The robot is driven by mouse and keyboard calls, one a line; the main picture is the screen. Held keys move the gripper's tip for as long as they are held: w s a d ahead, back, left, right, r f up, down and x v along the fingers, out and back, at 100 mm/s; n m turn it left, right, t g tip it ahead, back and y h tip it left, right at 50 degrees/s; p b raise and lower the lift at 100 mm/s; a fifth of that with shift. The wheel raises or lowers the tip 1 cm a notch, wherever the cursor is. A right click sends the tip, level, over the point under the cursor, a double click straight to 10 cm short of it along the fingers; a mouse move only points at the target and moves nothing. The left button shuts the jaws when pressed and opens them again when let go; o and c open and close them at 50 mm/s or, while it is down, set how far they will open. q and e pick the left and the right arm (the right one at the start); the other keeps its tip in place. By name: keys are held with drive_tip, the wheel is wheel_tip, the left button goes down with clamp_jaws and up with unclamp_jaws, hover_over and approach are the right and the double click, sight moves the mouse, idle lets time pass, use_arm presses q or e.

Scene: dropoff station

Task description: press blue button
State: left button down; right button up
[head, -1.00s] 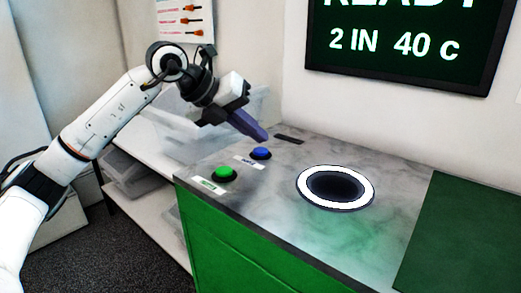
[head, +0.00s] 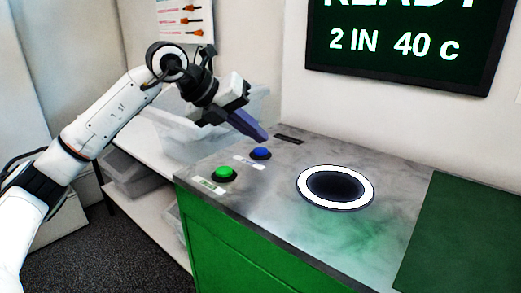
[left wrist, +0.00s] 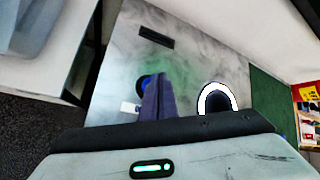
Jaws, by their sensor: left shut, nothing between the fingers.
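The blue button (head: 260,153) sits on the grey marbled counter top (head: 270,208), behind the green button (head: 223,174). My left gripper (head: 262,137) is shut and empty. Its fingertips point down and appear just above and behind the blue button in the head view. In the left wrist view the blue button (left wrist: 146,82) shows partly, beside the shut fingers (left wrist: 158,98), which hide the rest of it. I cannot tell whether the fingers touch the button. My right gripper is in neither view.
A round opening with a white ring (head: 304,187) lies to the right on the counter. A dark slot (head: 289,138) lies behind the blue button. A wall screen (head: 400,45) reads "2 IN 40 C". Clear bins (head: 130,175) stand on shelves at left.

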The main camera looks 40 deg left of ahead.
use_arm(q)
drive_tip(key=shift+f, duration=0.15)
drive_tip(key=shift+f, duration=0.3)
drive_tip(key=shift+f+b, duration=0.45)
drive_tip(key=shift+b, duration=0.1)
idle(0.7)
drive_tip(key=shift+r, duration=0.1)
drive_tip(key=shift+r+p, duration=0.7)
drive_tip(key=shift+p, duration=0.1)
drive_tip(key=shift+r, duration=0.1)
